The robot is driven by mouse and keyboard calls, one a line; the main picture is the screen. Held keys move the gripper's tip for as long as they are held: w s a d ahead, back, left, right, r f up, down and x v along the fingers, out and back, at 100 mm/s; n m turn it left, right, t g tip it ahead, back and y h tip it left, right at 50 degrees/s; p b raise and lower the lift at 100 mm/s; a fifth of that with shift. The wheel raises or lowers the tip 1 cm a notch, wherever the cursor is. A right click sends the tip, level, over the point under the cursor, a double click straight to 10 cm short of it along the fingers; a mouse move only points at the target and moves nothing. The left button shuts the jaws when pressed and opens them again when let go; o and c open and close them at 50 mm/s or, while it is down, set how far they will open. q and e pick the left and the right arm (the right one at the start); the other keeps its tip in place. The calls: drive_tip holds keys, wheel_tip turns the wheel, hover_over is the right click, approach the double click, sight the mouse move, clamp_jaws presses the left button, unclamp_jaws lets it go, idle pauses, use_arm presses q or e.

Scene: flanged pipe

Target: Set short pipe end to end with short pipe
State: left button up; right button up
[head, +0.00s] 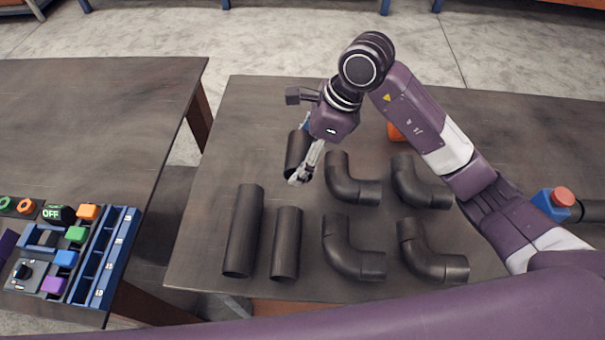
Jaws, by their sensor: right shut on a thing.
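My right gripper (304,168) reaches down from the right and is shut on a short dark pipe (294,153). The gripper and wrist partly cover this pipe, and I cannot tell whether it touches the table. Another short dark pipe (286,244) lies on the table nearer to me, apart from the held one and a little to its left. A longer dark pipe (243,231) lies just left of that short pipe, roughly parallel to it. My left gripper is not in view.
Several dark elbow pipes (352,247) lie right of the straight pipes on the table (240,120). An orange object (395,132) is partly behind my right arm. A blue box with a red button (552,200) stands at right. A second table (100,130) holds colored blocks.

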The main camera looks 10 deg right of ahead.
wheel_tip(320, 180, down, 10)
drive_tip(key=shift+r+p, duration=0.25)
drive_tip(key=shift+p, duration=0.65)
drive_tip(key=shift+f, duration=0.15)
drive_tip(key=o, duration=1.2)
